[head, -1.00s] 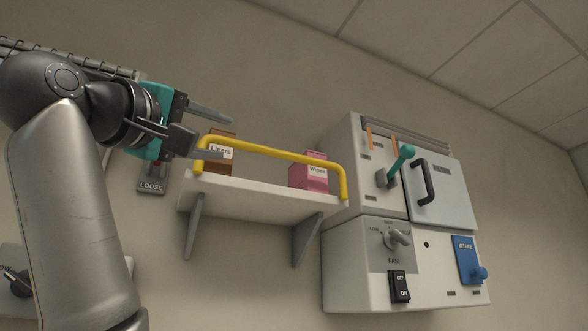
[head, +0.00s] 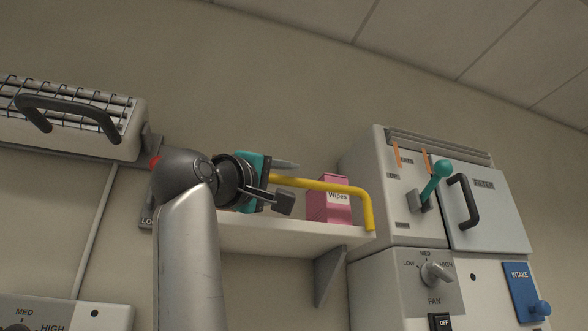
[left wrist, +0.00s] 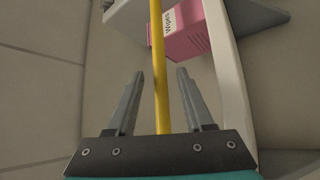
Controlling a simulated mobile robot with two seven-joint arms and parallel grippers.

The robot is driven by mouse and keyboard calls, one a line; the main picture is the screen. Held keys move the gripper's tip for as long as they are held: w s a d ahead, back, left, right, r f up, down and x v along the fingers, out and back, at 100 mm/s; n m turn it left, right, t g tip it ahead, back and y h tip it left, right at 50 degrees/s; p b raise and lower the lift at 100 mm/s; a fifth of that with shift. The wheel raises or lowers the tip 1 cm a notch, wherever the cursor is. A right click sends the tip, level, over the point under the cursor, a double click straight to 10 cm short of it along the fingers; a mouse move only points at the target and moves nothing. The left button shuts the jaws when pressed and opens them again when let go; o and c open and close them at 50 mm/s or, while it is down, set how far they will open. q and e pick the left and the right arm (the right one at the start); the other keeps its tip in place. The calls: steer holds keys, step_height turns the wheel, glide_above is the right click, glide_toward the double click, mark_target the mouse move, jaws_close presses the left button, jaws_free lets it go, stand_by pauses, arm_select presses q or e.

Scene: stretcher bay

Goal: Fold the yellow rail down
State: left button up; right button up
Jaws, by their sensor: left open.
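The yellow rail (head: 325,185) stands raised along the front of a white wall shelf (head: 290,238). My left gripper (head: 290,183) is at the rail's left part in the head view and hides its left end. In the left wrist view the rail (left wrist: 160,80) runs lengthwise between the two open fingers of my left gripper (left wrist: 160,90), with a gap on each side. The fingers are not closed on it. My right gripper is not in view.
A pink Wipes box (head: 328,200) stands on the shelf behind the rail. To the right are a cabinet with a teal lever (head: 435,180), a fan knob (head: 436,273) and a blue intake slider (head: 525,290). A caged heater (head: 75,115) hangs at the upper left.

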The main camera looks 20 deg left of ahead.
mark_target(291, 182)
arm_select(q)
steer(key=shift+p+x, duration=0.55)
steer(key=shift+x, duration=0.95)
jaws_close()
stand_by(0.4)
